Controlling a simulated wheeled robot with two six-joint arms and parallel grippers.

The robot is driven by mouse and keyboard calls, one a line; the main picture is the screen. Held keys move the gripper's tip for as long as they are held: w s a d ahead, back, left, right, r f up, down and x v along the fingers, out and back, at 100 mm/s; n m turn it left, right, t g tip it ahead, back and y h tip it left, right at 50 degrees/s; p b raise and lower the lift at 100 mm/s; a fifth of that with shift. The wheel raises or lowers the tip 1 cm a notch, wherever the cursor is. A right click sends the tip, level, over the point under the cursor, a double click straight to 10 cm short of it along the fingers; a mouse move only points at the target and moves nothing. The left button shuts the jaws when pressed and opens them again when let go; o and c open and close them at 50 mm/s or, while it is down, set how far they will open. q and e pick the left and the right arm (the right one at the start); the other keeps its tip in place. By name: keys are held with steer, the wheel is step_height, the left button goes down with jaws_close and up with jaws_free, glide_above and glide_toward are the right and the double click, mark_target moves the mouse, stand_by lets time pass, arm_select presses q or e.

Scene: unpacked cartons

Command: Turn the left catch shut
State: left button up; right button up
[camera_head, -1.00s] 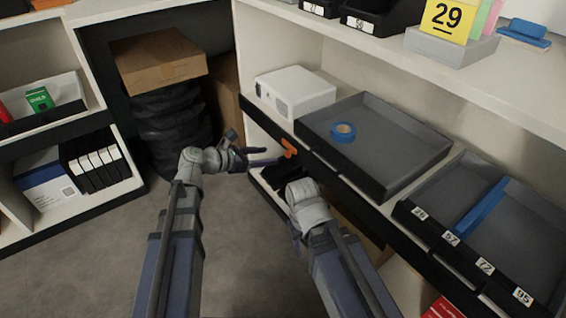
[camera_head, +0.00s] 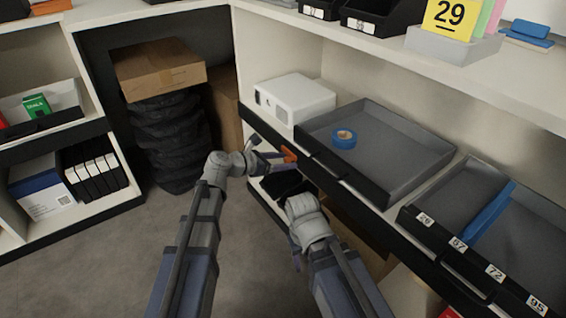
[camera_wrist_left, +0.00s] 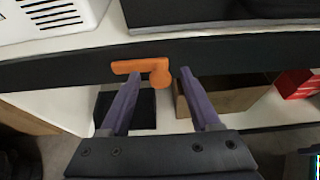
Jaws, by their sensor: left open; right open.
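The orange left catch (camera_head: 289,155) sits on the black front edge of the shelf, below the white box. In the left wrist view the catch (camera_wrist_left: 150,69) has a round end at the right and a bar pointing left, lying along the edge. My left gripper (camera_head: 277,160) is open at the catch. In the left wrist view its purple fingertips (camera_wrist_left: 158,76) stand apart, one below the bar and one right of the round end; contact cannot be told. My right gripper (camera_head: 296,238) is lower, mostly hidden by its own wrist.
A grey tray (camera_head: 413,153) with blue tape (camera_head: 344,138) and a white box (camera_head: 293,97) stand on the shelf above the catch. A black item (camera_wrist_left: 140,110) and a cardboard box (camera_wrist_left: 232,97) lie below. Open floor (camera_head: 120,250) is at left.

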arm_select(q)
jaws_close()
stand_by(0.5)
steer(key=shift+s, duration=0.1)
steer(key=m, duration=0.1)
steer(key=m+t+y+b, duration=0.1)
steer(key=shift+s+d+f+m+t, duration=0.15)
steer(key=shift+s+m+t, duration=0.05)
steer(key=shift+m+t, duration=0.1)
steer(key=shift+s+d+f+m+t+y+b, duration=0.15)
steer(key=shift+m+t+b, duration=0.7)
steer(key=shift+m+b, duration=0.5)
steer(key=shift+w+a+m+t+y+b, duration=0.1)
steer(key=shift+m+t+b, duration=0.75)
steer(key=shift+m, duration=0.85)
steer(key=shift+s+d+f+m+t+y+b, duration=0.15)
steer(key=shift+m+t+b, duration=0.65)
steer(key=shift+m+b, duration=0.6)
steer(key=shift+w+r+m, duration=0.1)
steer(key=shift+r+m, duration=0.05)
steer(key=shift+m, duration=0.2)
